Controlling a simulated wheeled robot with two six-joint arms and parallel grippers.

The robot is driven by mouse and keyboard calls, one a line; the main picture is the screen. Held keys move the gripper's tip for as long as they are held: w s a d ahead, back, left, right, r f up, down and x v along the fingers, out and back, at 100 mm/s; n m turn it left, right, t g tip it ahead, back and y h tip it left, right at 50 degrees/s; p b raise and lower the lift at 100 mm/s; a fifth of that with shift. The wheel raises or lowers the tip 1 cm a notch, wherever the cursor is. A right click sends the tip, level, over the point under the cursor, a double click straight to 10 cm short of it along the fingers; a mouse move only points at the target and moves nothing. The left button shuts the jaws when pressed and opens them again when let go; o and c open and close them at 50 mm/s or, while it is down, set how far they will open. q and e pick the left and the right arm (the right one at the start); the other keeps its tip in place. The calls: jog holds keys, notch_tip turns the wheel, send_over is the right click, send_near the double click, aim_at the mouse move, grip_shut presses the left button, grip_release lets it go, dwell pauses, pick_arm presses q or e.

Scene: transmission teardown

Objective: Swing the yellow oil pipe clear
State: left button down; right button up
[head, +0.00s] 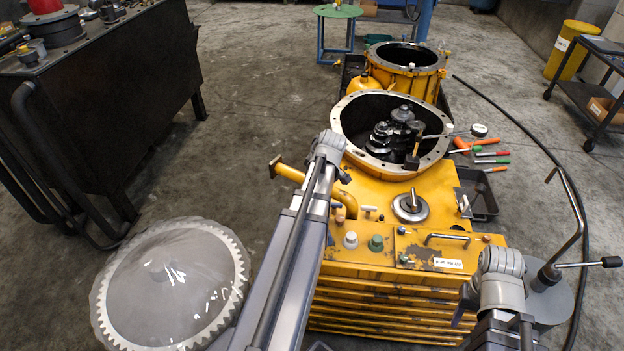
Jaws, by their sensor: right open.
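The yellow oil pipe (291,173) sticks out to the left of the yellow gearbox housing (385,187), with a flange at its free end. Its middle is hidden behind my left arm, and its bend shows to the right of the arm, by the housing's edge. My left gripper (342,174) is at the wrist's end over the pipe. It is mostly hidden, so its jaws and any contact with the pipe cannot be made out. My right gripper (467,299) is low by the housing's front right corner, away from the pipe, open and partly hidden by its arm.
A large grey toothed gear (172,283) lies at the lower left. A dark workbench (110,95) stands at the upper left. Hand tools (482,153) and a bent metal lever (573,215) are at the right. The floor between bench and housing is clear.

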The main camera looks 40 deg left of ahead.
pick_arm(q)
jog(key=shift+c, duration=1.8)
grip_release()
jog(key=shift+r, duration=0.1)
jog(key=p+v, duration=0.7)
jog(key=shift+s+d+r, duration=0.1)
jog(key=shift+d+r, duration=0.05)
jog(key=shift+r, duration=0.15)
